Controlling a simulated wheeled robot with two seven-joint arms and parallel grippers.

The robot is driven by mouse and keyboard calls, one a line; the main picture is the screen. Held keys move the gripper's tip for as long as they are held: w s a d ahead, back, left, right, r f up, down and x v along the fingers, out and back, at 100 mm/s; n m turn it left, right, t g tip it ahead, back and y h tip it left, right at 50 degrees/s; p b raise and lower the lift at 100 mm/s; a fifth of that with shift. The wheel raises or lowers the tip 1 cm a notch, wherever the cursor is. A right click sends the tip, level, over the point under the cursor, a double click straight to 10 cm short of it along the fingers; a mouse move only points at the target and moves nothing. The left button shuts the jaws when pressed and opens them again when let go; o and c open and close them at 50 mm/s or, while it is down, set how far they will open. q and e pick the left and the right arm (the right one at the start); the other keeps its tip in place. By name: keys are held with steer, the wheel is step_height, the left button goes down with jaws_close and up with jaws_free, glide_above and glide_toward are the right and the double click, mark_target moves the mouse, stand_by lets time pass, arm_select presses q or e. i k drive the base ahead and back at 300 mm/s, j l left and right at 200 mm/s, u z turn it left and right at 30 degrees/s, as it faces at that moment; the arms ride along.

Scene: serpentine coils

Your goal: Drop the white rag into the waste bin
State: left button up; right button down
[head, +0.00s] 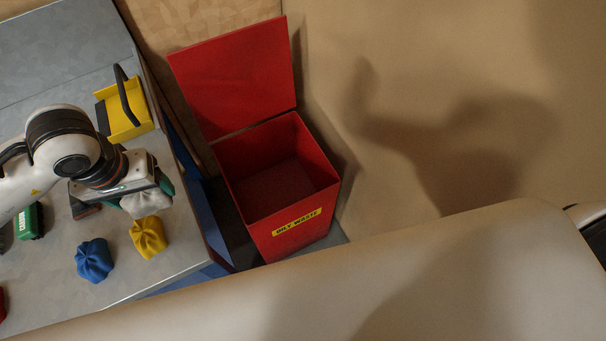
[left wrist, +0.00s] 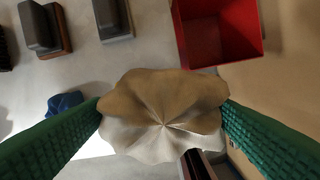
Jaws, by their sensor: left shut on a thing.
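The white rag (head: 147,204) is a gathered, pleated cloth. It hangs in my left gripper (head: 142,195) over the workbench, near the bench's right edge. In the left wrist view the white rag (left wrist: 163,112) fills the space between the two green fingers, which press on its sides. The waste bin (head: 290,215) is red, with its lid raised at the back and a yellow "OILY WASTE" label on the front. It stands right of the bench, and its inside looks empty. My right gripper is not seen.
A blue rag (head: 94,261) and a yellow rag (head: 149,237) lie on the grey bench (head: 55,300) just below the gripper. A yellow dustpan-like item (head: 126,113) with a black handle and a green item (head: 28,222) are also there. Open air lies between rag and bin.

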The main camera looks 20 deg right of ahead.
mark_target(276, 201)
steer(key=i+z, duration=0.15)
steer(key=z, duration=0.3)
steer(key=i+l+z, duration=0.1)
steer(key=z, duration=0.35)
steer(key=i+z, duration=0.2)
steer(key=z, duration=0.25)
